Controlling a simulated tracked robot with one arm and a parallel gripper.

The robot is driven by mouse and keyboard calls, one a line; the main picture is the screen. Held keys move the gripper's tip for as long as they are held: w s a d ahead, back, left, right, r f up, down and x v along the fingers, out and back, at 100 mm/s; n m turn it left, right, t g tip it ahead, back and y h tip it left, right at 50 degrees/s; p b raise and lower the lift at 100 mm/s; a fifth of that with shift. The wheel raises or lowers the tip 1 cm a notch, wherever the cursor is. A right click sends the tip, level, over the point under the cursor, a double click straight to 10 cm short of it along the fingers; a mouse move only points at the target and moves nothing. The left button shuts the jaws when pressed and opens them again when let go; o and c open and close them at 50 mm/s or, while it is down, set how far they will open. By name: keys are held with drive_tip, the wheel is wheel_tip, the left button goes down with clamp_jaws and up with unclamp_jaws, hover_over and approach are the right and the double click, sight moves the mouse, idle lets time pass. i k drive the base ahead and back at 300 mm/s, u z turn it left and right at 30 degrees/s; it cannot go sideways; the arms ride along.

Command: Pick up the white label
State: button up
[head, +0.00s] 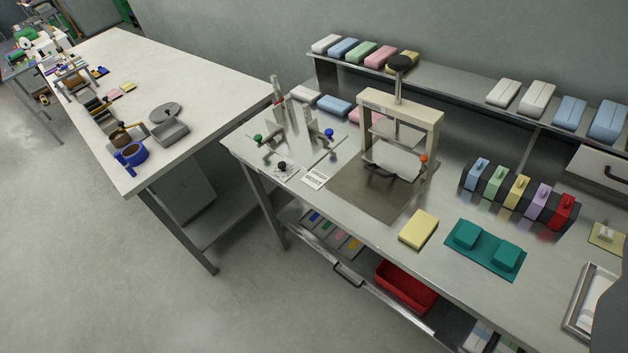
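A small white label (315,179) with dark print lies flat on the steel bench (345,237), near its front edge and left of the brown-grey mat under the press. Nothing covers it. My gripper is not in view, so its state and its distance from the label do not show.
A cream press (435,113) stands on its mat (372,199) right of the label. A clamp plate (318,151) with coloured knobs is behind it. A yellow block (418,229) and teal fixture (486,252) are further right. A red bin (405,287) sits below. Floor in front is clear.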

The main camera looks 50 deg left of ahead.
sight(606, 234)
drive_tip(key=z, duration=0.05)
drive_tip(key=k, duration=1.05)
drive_tip(key=u, duration=0.35)
drive_tip(key=i, duration=1.45)
drive_tip(key=z, duration=0.8)
